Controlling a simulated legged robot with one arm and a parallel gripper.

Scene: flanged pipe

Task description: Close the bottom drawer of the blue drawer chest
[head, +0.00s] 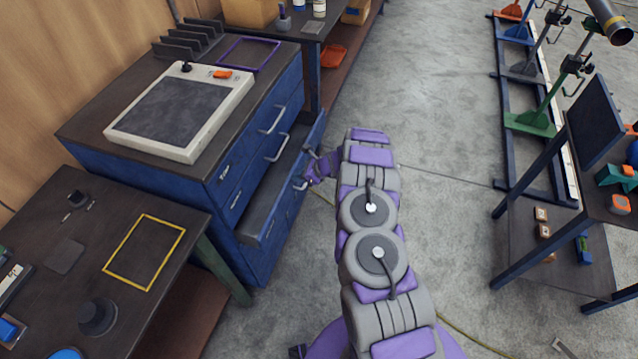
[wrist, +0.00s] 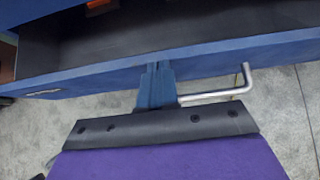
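The blue drawer chest (head: 215,185) stands at the left in the head view. Its bottom drawer (head: 283,190) is pulled out, and its inside shows. My gripper (head: 314,170) is at the outer side of that drawer's front, by its handle. In the wrist view my gripper's fingers (wrist: 157,85) look close together, with tips at the drawer front (wrist: 215,57). The metal handle (wrist: 225,94) runs right from the fingers and bends back to the front. Its left end is hidden, so I cannot tell whether the fingers hold it.
The two upper drawers (head: 250,150) look shut. A pale tray-like panel (head: 180,110) lies on the chest top. A table with a yellow square outline (head: 145,252) stands at the near left. The floor (head: 440,130) to the right is clear up to a dark shelf table (head: 560,235).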

